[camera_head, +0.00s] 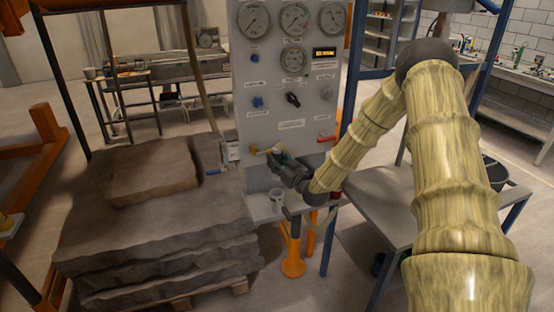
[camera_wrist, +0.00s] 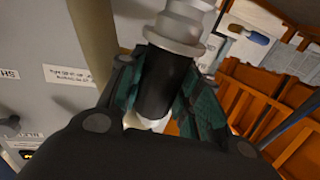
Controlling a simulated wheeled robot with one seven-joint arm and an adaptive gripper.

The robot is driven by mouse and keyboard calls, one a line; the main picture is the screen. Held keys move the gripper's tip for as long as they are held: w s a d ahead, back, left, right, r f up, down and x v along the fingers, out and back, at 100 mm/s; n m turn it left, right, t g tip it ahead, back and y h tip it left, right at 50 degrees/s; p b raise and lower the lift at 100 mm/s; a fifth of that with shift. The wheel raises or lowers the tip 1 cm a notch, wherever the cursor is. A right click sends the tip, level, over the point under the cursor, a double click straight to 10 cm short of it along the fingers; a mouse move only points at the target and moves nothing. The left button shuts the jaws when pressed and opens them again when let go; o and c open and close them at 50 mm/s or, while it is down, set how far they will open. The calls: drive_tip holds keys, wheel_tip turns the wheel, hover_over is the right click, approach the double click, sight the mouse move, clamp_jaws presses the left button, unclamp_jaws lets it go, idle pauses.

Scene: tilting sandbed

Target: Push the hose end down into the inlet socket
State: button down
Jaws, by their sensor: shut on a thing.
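My gripper (camera_head: 284,167) is in front of the gauge panel, at the right of the sand slab. In the wrist view its dark green finger pads (camera_wrist: 203,103) close on both sides of a black cylindrical hose end (camera_wrist: 168,80). A pale part of the hose (camera_wrist: 153,122) shows nearer the palm. The hose end meets a stepped silver-grey fitting, seemingly the inlet socket (camera_wrist: 182,28). In the head view that socket (camera_head: 277,194) shows as a small pale ring just below my gripper. I cannot tell how deep the hose end sits in it.
The panel (camera_head: 290,88) carries gauges, knobs and a red-handled valve (camera_head: 327,138) close to my gripper. A brass fitting (camera_head: 254,149) sits left of it. Layered sand blocks (camera_head: 150,250) stand at left, a grey table (camera_head: 370,205) at right.

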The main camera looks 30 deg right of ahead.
drive_tip(key=shift+f, duration=0.1)
idle(0.3)
drive_tip(key=shift+f+b, duration=0.2)
drive_tip(key=shift+b, duration=0.15)
drive_tip(key=shift+f+b, duration=2)
drive_tip(key=shift+f, duration=0.65)
drive_tip(key=shift+f+b, duration=2.05)
drive_tip(key=shift+f, duration=0.1)
idle(0.6)
drive_tip(key=c, duration=0.9)
unclamp_jaws()
drive_tip(key=shift+s+a, duration=0.1)
drive_tip(key=s, duration=1.2)
